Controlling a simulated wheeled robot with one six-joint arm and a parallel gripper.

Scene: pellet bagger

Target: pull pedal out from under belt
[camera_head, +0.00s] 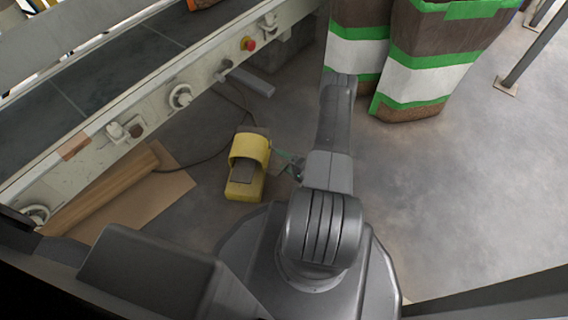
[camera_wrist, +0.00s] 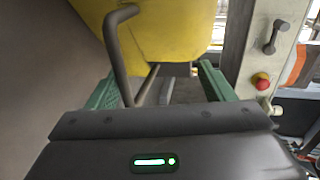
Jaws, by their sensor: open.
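The yellow foot pedal (camera_head: 247,150) sits on the concrete floor in front of the belt conveyor (camera_head: 190,85), clear of its frame in the head view. It has a hooded top and a dark tread. My gripper (camera_head: 287,160) is low at the pedal's right side, partly hidden by my arm. In the wrist view the pedal's yellow body (camera_wrist: 165,30) fills the top middle. A bent grey-brown bar (camera_wrist: 116,55) runs from it down between the green fingers of my gripper (camera_wrist: 158,85). The fingers are apart; whether they touch the bar I cannot tell.
A dark cable (camera_head: 205,158) runs from near the pedal toward the conveyor. Cardboard (camera_head: 150,205) and a brown roll (camera_head: 105,190) lie at left. Tall brown, white and green sacks (camera_head: 415,75) stand behind my arm. The floor at right is free.

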